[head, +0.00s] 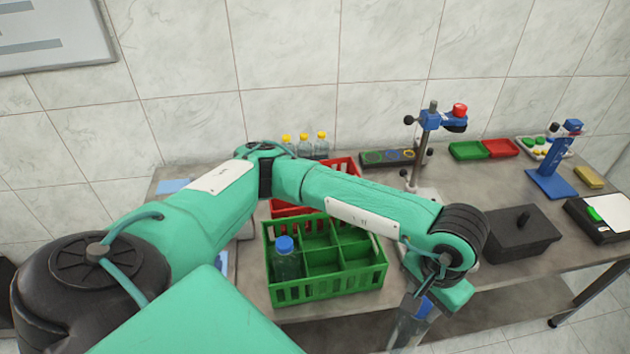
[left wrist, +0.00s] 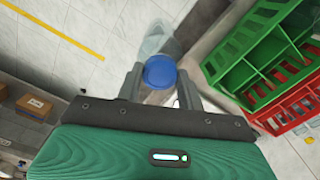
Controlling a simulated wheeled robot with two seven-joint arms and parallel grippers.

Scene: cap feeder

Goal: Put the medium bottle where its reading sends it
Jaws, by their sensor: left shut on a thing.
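My left gripper (head: 422,298) is shut on a clear bottle (head: 405,332) with a blue cap, in front of the table's front edge. The left wrist view shows the blue cap (left wrist: 160,71) between the two fingers, with the clear body beyond it, over the floor. The forearm hides part of the gripper in the head view. Another blue-capped bottle (head: 287,263) stands in a left compartment of the green crate (head: 330,287); the crate's other visible compartments look empty. A red crate (head: 345,166) stands behind it, partly hidden by my arm. My right gripper is not in view.
Several yellow-capped bottles (head: 304,146) stand at the back. A blue-headed stand (head: 428,140), a black lidded box (head: 515,233) and a device with a green display (head: 594,213) are to the right. Green (head: 468,151) and red (head: 501,148) trays lie behind.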

